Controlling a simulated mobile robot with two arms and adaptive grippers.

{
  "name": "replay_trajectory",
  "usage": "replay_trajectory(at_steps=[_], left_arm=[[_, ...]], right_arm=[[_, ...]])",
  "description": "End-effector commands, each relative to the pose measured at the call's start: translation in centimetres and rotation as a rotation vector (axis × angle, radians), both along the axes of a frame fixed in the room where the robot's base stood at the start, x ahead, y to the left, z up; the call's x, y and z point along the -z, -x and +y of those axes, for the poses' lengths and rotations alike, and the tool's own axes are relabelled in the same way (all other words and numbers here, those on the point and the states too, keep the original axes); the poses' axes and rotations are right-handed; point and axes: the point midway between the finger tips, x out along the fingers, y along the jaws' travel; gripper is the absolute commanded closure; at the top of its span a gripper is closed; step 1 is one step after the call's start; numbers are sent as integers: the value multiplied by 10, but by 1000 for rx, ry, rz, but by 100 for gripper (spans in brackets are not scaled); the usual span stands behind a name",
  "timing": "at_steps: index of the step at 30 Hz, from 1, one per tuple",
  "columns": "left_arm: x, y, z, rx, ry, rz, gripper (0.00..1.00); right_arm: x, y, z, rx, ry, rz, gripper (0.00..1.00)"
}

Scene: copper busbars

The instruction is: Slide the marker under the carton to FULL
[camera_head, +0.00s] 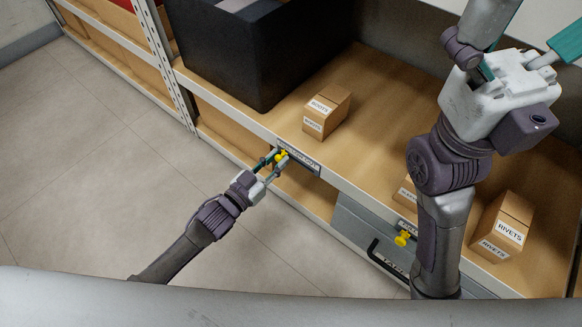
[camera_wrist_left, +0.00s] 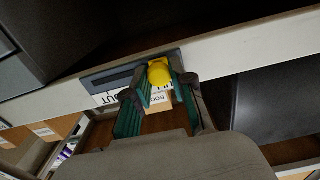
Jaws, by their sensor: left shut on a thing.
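A yellow marker (camera_head: 282,155) sits on a dark label strip (camera_head: 303,167) on the shelf's front edge. My left gripper (camera_head: 275,160) is shut on this marker. In the left wrist view the marker (camera_wrist_left: 158,72) is a rounded yellow knob between the teal fingers, at the right part of the strip (camera_wrist_left: 120,75). A white label ending in "OUT" shows at the strip's left; a label behind the fingers is partly hidden. My right gripper is at the top right, partly cut off by the frame.
A large black bin (camera_head: 260,55) stands left of the carton. Another yellow marker (camera_head: 404,238) sits on a strip further right, near more RIVETS cartons (camera_head: 500,228). A grey drawer with a black handle (camera_head: 385,258) is below. The floor (camera_head: 90,150) at left is clear.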

Motion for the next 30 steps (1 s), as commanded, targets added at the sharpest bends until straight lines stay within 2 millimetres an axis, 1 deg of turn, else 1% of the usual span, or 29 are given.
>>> replay_trajectory(at_steps=[3,10,11,12,15,25,29,30], left_arm=[[1,-3,5,-2,0,2,100],[1,-4,6,-5,-1,2,100],[1,-4,7,-5,-2,2,71],[1,-4,7,-5,-2,2,65],[1,-4,6,-4,-1,2,50],[1,-1,6,-1,0,1,50],[2,11,14,-1,-2,4,50],[2,17,18,-1,-2,3,50]], right_arm=[[1,-1,0,-1,0,3,0],[1,0,0,-1,1,3,0],[1,0,0,-1,1,3,0],[1,0,0,-1,1,3,0],[1,0,0,-1,0,3,0],[0,1,0,0,1,-1,0],[0,0,0,0,1,0,0],[0,0,0,0,1,0,0]])
